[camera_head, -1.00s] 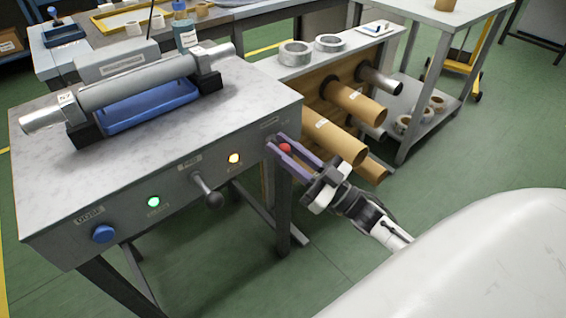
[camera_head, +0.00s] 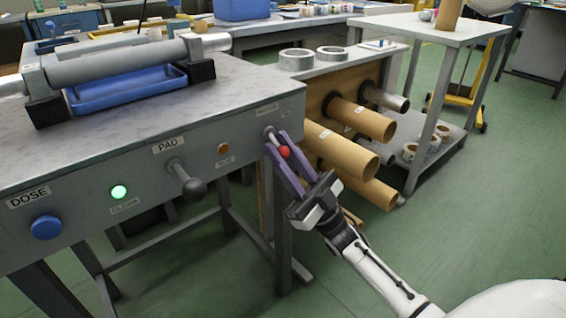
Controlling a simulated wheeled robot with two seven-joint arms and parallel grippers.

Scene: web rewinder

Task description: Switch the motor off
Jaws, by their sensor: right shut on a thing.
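A small switch lever with a red ball knob (camera_head: 284,152) sticks out of the right end of the grey machine's front panel (camera_head: 75,205). The label above it is too small to read. My right gripper (camera_head: 283,150) is shut on the red-knobbed lever, its purple fingers on either side of the knob. The lever tilts downward from its base. An amber lamp (camera_head: 223,148) left of the lever looks dim. A green lamp (camera_head: 119,192) is lit farther left. My left gripper is not in view.
A black-knobbed lever (camera_head: 187,180) under the PAD label and a blue DOSE button (camera_head: 46,227) sit on the same panel. Cardboard tubes (camera_head: 345,150) jut out just right of my gripper.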

